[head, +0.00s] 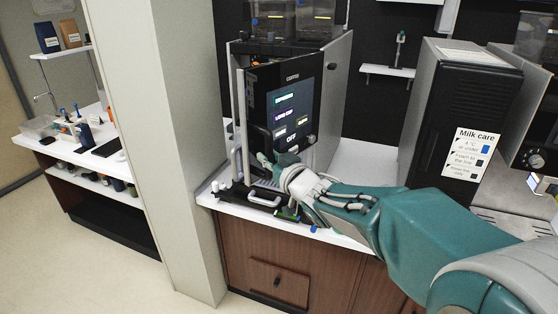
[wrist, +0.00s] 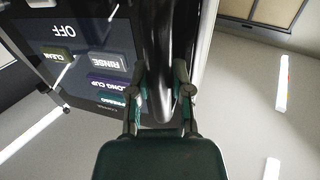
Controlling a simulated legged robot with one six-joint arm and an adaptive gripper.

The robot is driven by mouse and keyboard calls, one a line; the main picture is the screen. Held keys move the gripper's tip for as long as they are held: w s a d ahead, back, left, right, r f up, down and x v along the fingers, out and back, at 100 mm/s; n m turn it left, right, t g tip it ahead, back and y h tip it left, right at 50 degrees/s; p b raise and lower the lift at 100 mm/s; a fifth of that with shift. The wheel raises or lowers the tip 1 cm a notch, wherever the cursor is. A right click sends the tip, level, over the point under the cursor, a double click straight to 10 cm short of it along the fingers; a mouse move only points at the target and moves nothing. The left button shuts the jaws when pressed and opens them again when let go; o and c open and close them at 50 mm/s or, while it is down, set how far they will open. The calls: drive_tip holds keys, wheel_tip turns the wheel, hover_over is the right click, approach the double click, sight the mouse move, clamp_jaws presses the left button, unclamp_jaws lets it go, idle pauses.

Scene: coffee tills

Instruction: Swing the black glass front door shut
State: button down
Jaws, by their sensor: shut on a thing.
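The black glass front door (head: 290,97) of the coffee machine shows its lit menu and stands at an angle, apparently ajar. How wide its gap is I cannot tell. My gripper (head: 267,158) is at the door's lower left, by its dark handle. In the wrist view the fingers of my gripper (wrist: 161,72) sit on both sides of the dark curved handle (wrist: 163,40) and are shut on it. The door's glass (wrist: 85,35) shows upside down beside it. My gripper and wrist hide part of the door's lower edge in the head view.
The machine's grey side wall (head: 336,95) stands behind the door. A drip tray (head: 262,197) and small items lie on the white counter in front. A pale pillar (head: 165,130) stands left. A black milk unit (head: 455,110) stands right, with bare counter (head: 370,165) between.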

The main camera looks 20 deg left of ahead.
drive_tip(key=shift+w+a+r, duration=0.1)
drive_tip(key=shift+a, duration=0.75)
drive_tip(key=shift+w+a, duration=0.2)
drive_tip(key=shift+a, duration=0.35)
drive_tip(key=shift+w+a, duration=0.4)
drive_tip(key=shift+a, duration=0.5)
drive_tip(key=shift+w+a, duration=0.35)
drive_tip(key=shift+a, duration=0.55)
drive_tip(key=shift+w+a, duration=0.4)
drive_tip(key=shift+a, duration=0.5)
drive_tip(key=x, duration=0.7)
drive_tip(key=shift+s+a, duration=0.1)
